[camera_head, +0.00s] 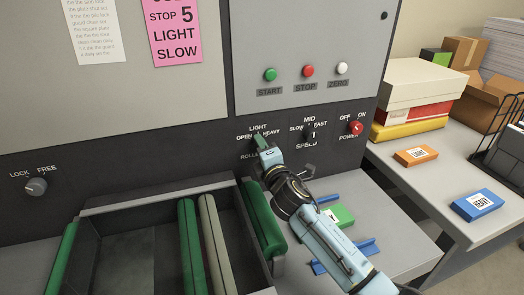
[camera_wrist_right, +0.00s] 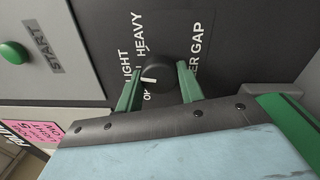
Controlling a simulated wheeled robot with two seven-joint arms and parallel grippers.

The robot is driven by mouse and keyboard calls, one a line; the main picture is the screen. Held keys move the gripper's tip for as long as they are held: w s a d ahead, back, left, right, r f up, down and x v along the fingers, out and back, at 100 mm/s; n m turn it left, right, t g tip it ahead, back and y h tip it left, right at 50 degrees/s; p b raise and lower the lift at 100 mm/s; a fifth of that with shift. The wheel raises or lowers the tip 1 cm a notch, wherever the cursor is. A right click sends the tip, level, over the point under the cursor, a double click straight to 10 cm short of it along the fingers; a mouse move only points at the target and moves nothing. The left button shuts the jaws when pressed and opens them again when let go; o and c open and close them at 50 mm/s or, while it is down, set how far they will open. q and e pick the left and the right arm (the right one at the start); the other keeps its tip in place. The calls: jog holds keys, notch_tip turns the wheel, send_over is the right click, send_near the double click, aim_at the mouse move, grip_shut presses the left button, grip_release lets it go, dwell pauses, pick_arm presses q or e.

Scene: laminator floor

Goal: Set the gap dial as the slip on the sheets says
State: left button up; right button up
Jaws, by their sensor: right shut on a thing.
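My right gripper (camera_head: 262,143) is at the roller gap dial on the dark panel. The right wrist view shows the black dial (camera_wrist_right: 157,71) between the two green fingers (camera_wrist_right: 160,88), which are shut on it. Its white mark faces left there, toward the LIGHT side; the exact setting is hard to tell. LIGHT, HEAVY and OPEN are printed around it. In the head view the gripper hides most of the dial. A pink slip (camera_head: 176,32) on the machine front reads STOP 5, LIGHT, SLOW, its top cut off. My left gripper is out of view.
The speed knob (camera_head: 310,136) and red power knob (camera_head: 356,128) are right of the gap dial. Above are START (camera_head: 270,74), STOP (camera_head: 308,71) and ZERO (camera_head: 342,68) buttons. A LOCK/FREE knob (camera_head: 36,187) is left. Green rollers (camera_head: 190,240) lie below; boxes stand right.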

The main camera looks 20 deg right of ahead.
jog(key=m, duration=1)
jog(key=shift+h+p, duration=0.3)
jog(key=shift+r+m, duration=0.1)
jog(key=shift+m, duration=0.2)
jog(key=o, duration=1)
jog(key=s, duration=1.3)
jog(key=shift+s+f, duration=0.25)
